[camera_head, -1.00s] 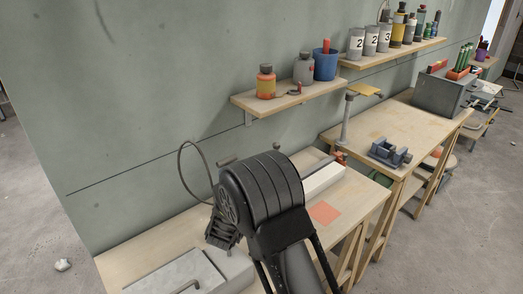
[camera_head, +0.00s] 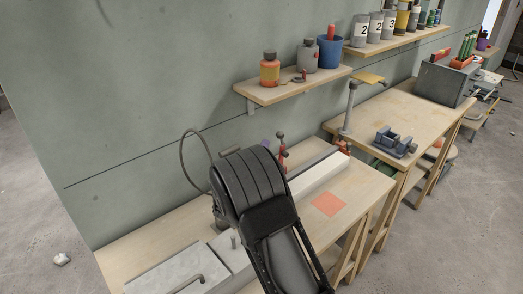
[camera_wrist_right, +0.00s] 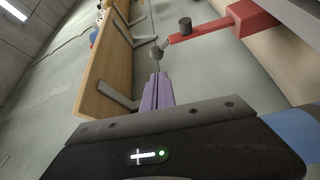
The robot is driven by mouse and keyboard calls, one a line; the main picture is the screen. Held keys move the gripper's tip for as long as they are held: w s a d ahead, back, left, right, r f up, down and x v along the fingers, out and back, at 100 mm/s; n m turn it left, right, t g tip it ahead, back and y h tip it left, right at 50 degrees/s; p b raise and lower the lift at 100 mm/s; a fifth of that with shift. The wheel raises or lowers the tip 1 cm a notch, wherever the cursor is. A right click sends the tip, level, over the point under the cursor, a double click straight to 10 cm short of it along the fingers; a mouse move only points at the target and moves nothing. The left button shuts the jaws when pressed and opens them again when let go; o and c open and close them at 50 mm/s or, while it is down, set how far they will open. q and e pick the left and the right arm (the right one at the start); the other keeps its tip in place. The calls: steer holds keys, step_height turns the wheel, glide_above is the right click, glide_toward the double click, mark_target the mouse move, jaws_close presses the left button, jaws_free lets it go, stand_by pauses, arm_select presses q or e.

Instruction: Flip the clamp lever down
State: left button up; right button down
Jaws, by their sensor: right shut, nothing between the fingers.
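A red clamp (camera_head: 282,153) with a dark knob on top stands at the back of the near bench, partly hidden by my right arm in the head view. In the right wrist view a red arm (camera_wrist_right: 246,22) comes in from the upper right, with grey and dark cylindrical tips at its left end; I cannot tell which part is the lever. My right gripper (camera_wrist_right: 158,82) shows purple fingers, shut and empty, just below the lower grey tip. I cannot tell whether they touch it. My left gripper is not in view.
The near bench (camera_head: 150,247) carries a long pale channel (camera_head: 318,175), grey blocks and an orange-red square (camera_head: 328,204). A wall shelf (camera_head: 295,85) with jars and a blue cup (camera_head: 330,52) is above. A blue-grey vise (camera_head: 395,142) sits on the farther bench.

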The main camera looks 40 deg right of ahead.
glide_above(281, 151)
steer(key=w+a, duration=0.2)
steer(key=w, duration=0.1)
steer(key=shift+r+p, duration=0.3)
steer(key=shift+p, duration=0.1)
